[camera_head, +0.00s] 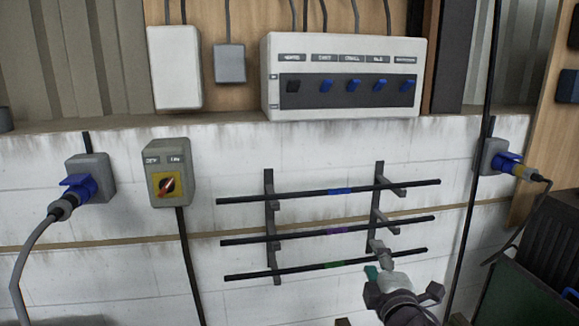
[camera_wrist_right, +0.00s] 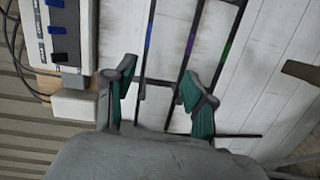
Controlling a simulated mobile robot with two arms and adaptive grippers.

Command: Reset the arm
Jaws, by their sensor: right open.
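My right gripper (camera_head: 376,260) is in front of the wall rack, at its lower right. It is open and empty; in the right wrist view its two fingers (camera_wrist_right: 158,80) stand apart with teal pads. Three black rods lie on the rack (camera_head: 271,245): the top one has a blue band (camera_head: 340,191), the middle one a purple band (camera_head: 337,231) and the bottom one a green band (camera_head: 334,265). The gripper overlaps the rack's right upright in the head view; I cannot tell if it touches. My left gripper is not in view.
A white switch panel (camera_head: 345,50) with blue switches sits above the rack. A rotary switch box (camera_head: 168,172) is to the left. Blue plugs sit in sockets at left (camera_head: 78,187) and right (camera_head: 505,163). A dark cabinet (camera_head: 545,245) stands at lower right.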

